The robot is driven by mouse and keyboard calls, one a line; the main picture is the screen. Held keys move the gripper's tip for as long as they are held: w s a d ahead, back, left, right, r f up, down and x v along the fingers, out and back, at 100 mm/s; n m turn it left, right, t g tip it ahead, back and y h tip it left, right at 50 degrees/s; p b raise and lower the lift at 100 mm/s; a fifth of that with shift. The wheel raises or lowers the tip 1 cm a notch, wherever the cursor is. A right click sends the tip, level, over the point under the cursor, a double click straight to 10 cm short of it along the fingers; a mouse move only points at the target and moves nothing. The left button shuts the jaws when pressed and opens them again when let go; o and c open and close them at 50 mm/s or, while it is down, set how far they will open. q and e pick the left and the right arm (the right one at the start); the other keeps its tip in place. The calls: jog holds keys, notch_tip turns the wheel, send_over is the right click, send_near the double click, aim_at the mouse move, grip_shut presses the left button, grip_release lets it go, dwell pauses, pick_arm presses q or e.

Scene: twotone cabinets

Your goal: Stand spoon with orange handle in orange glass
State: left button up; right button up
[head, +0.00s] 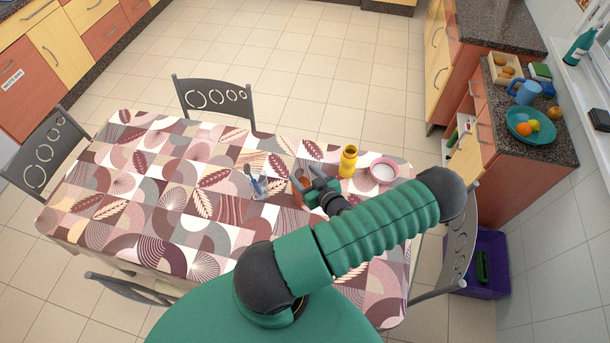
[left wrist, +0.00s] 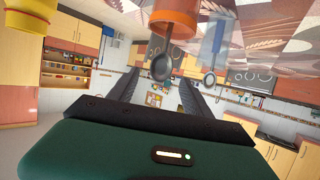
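The orange glass (head: 298,186) stands on the table, partly hidden by my left gripper (head: 310,178). In the left wrist view, which is upside down, the orange glass (left wrist: 176,22) is at the top centre. A spoon (left wrist: 162,67) stands in it with its dark bowl end clear of the rim. Its handle is mostly hidden by the glass, so I cannot tell its colour. My left gripper (left wrist: 158,82) has its two dark fingers spread apart, with the spoon's bowl end showing in the gap and no contact visible. My right gripper is not in view.
A clear bluish glass (head: 260,187) with spoon-like utensils stands left of the orange glass. The left part of the patterned table (head: 150,190) is clear. Chairs surround the table.

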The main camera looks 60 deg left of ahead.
pick_arm(q)
jog(key=shift+d, duration=0.15)
jog(key=shift+w+d+r, duration=0.1)
jog(key=shift+d, duration=0.25)
jog(key=b+v, duration=0.2)
jog(key=v, duration=1.4)
jog(key=shift+r+b, duration=0.15)
jog(key=shift+b, duration=0.2)
jog(key=shift+a, duration=0.2)
jog(key=shift+d, duration=0.1)
